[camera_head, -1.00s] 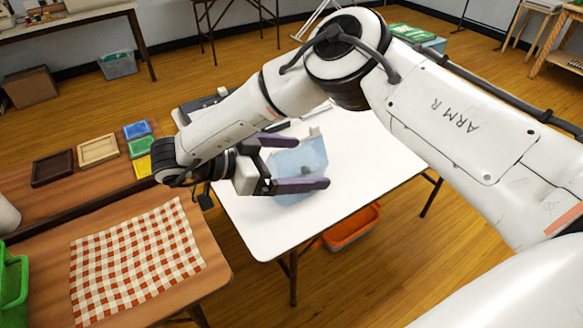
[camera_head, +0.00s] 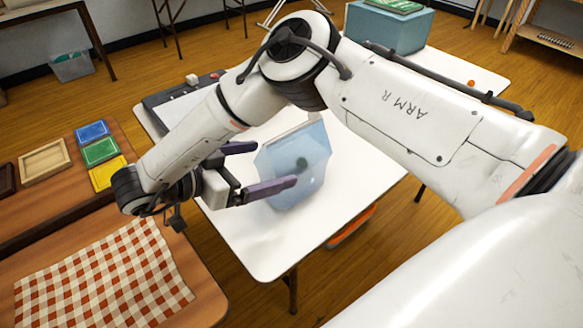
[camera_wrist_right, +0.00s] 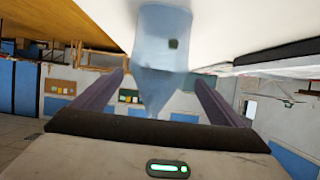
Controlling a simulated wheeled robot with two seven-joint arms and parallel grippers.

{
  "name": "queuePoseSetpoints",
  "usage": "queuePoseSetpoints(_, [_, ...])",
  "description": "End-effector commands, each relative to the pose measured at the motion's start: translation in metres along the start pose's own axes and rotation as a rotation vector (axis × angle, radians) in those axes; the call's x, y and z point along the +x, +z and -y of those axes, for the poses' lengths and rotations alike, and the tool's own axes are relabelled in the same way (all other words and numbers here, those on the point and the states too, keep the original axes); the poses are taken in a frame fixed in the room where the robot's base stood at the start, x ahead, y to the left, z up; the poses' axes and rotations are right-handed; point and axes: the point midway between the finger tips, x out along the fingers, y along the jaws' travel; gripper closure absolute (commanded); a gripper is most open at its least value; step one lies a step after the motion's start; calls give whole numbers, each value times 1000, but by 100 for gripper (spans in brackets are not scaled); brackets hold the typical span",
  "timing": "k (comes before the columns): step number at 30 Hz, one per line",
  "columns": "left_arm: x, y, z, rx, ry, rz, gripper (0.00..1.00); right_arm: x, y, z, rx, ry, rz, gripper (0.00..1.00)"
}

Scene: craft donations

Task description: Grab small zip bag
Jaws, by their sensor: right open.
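The small zip bag (camera_head: 305,150) is pale blue and see-through, with a dark green spot showing in it. It shows over the white table (camera_head: 275,250); whether it touches the top is unclear. My right gripper (camera_head: 274,165) is open at the bag's left side, its dark purple fingers apart. The lower finger overlaps the bag in the head view, and the bag reaches past the fingertips. In the right wrist view the bag (camera_wrist_right: 163,45) hangs between the open fingers (camera_wrist_right: 160,85), narrowing toward the palm. Contact cannot be told. My left gripper is out of view.
A dark-edged flat board (camera_head: 172,108) lies at the table's far left. A blue box (camera_head: 390,30) stands at the back. Yellow (camera_head: 108,172), green and blue trays and a checked cloth (camera_head: 105,275) lie on wooden tables at left. The white table's front is clear.

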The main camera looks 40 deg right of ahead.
Motion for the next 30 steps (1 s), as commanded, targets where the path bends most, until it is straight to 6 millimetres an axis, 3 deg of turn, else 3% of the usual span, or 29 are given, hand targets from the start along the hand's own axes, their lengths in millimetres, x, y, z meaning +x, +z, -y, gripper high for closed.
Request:
queuePoseSetpoints(15, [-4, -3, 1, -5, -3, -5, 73, 58, -5, -5, -1, 2, -1, 8])
queuePoseSetpoints(24, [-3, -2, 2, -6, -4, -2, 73, 63, -4, -5, -1, -1, 0, 8])
queuePoseSetpoints(30, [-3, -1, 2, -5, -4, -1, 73, 63, -4, -5, -1, -1, 0, 42])
